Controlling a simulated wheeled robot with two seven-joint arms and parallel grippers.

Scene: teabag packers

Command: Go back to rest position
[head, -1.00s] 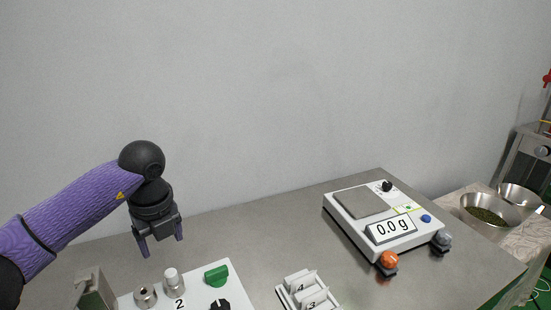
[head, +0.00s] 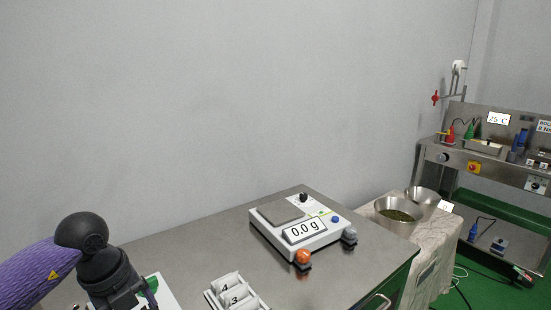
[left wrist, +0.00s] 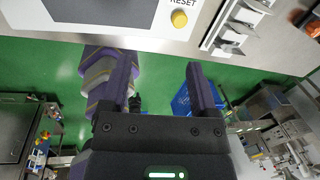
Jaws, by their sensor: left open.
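My left gripper (left wrist: 163,92) is open, with nothing between its fingers in the left wrist view. In the head view my left arm comes in from the lower left, its purple forearm and black wrist low in the picture over the table's left part. The fingertips there run down near the bottom edge and partly cover the white board (head: 165,291). My right gripper is not in view.
A scale (head: 301,229) reading 0.0 g stands on the metal table (head: 185,255). A white numbered rack (head: 236,293) is in front. Metal bowls (head: 398,214) stand on a cloth-covered stand at right. A steel workbench (head: 500,165) is beyond. The left wrist view shows green floor (left wrist: 52,62).

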